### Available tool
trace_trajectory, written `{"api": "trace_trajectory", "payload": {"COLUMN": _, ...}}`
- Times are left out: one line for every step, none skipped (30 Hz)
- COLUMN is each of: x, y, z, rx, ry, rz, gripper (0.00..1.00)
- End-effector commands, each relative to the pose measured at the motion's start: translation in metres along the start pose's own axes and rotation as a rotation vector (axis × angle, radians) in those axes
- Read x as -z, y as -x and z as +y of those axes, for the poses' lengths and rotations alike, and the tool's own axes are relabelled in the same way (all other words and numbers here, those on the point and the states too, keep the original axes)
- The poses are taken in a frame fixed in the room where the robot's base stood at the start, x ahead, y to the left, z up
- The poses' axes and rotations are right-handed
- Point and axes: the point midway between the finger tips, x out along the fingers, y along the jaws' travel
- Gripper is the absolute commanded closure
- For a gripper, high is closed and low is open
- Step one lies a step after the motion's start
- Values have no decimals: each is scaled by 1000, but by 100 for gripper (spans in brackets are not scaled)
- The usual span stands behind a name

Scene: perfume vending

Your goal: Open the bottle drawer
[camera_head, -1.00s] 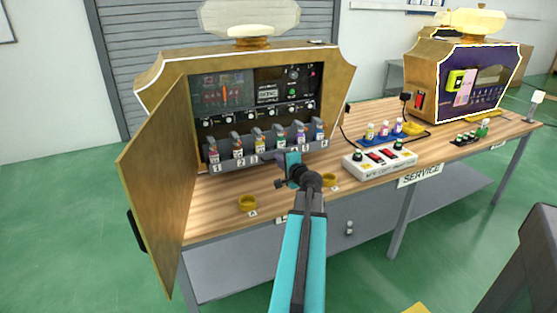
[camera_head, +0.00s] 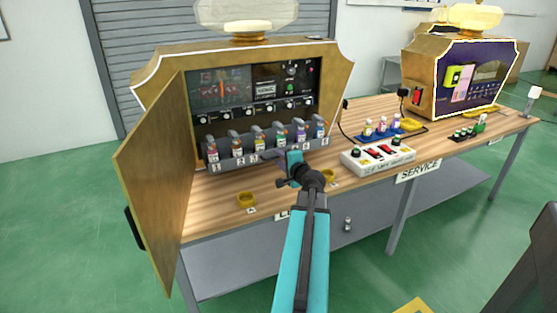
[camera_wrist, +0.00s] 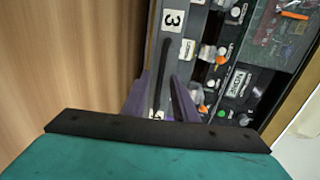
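The bottle drawer (camera_head: 232,163) is a grey rack low in the opened gold machine, with several small bottles standing in numbered slots. My gripper (camera_head: 281,161) is at the right half of the drawer front. In the wrist view, its two purple fingers (camera_wrist: 163,85) are spread on either side of the dark bar, with gaps visible. Whether they touch the bar is hard to tell. The drawer's right front is partly hidden by my gripper.
The gold machine door (camera_head: 155,190) stands open at left. Yellow rings (camera_head: 246,200) lie on the wooden table (camera_head: 215,222) before the machine. A white control box (camera_head: 378,157) is at right, with a blue bottle tray (camera_head: 385,134) behind it.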

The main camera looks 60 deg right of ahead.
Motion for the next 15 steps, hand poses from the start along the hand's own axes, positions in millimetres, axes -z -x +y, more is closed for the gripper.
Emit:
{"api": "trace_trajectory", "payload": {"x": 0, "y": 0, "z": 0, "rx": 0, "ry": 0, "rz": -1, "gripper": 74}}
{"api": "trace_trajectory", "payload": {"x": 0, "y": 0, "z": 0, "rx": 0, "ry": 0, "rz": -1, "gripper": 74}}
{"api": "trace_trajectory", "payload": {"x": 0, "y": 0, "z": 0, "rx": 0, "ry": 0, "rz": -1, "gripper": 74}}
{"api": "trace_trajectory", "payload": {"x": 0, "y": 1, "z": 0, "rx": 0, "ry": 0, "rz": -1, "gripper": 74}}
{"api": "trace_trajectory", "payload": {"x": -1, "y": 2, "z": 0, "rx": 0, "ry": 0, "rz": -1, "gripper": 74}}
{"api": "trace_trajectory", "payload": {"x": -1, "y": 3, "z": 0, "rx": 0, "ry": 0, "rz": -1, "gripper": 74}}
{"api": "trace_trajectory", "payload": {"x": -1, "y": 4, "z": 0, "rx": 0, "ry": 0, "rz": -1, "gripper": 74}}
{"api": "trace_trajectory", "payload": {"x": -1, "y": 5, "z": 0, "rx": 0, "ry": 0, "rz": -1, "gripper": 74}}
{"api": "trace_trajectory", "payload": {"x": -1, "y": 8, "z": 0, "rx": 0, "ry": 0, "rz": -1, "gripper": 74}}
{"api": "trace_trajectory", "payload": {"x": -1, "y": 10, "z": 0, "rx": 0, "ry": 0, "rz": -1, "gripper": 74}}
{"api": "trace_trajectory", "payload": {"x": -1, "y": 12, "z": 0, "rx": 0, "ry": 0, "rz": -1, "gripper": 74}}
{"api": "trace_trajectory", "payload": {"x": -1, "y": 15, "z": 0, "rx": 0, "ry": 0, "rz": -1, "gripper": 74}}
{"api": "trace_trajectory", "payload": {"x": -1, "y": 18, "z": 0, "rx": 0, "ry": 0, "rz": -1, "gripper": 74}}
{"api": "trace_trajectory", "payload": {"x": -1, "y": 21, "z": 0, "rx": 0, "ry": 0, "rz": 0, "gripper": 74}}
{"api": "trace_trajectory", "payload": {"x": -1, "y": 25, "z": 1, "rx": 0, "ry": 0, "rz": 0, "gripper": 74}}
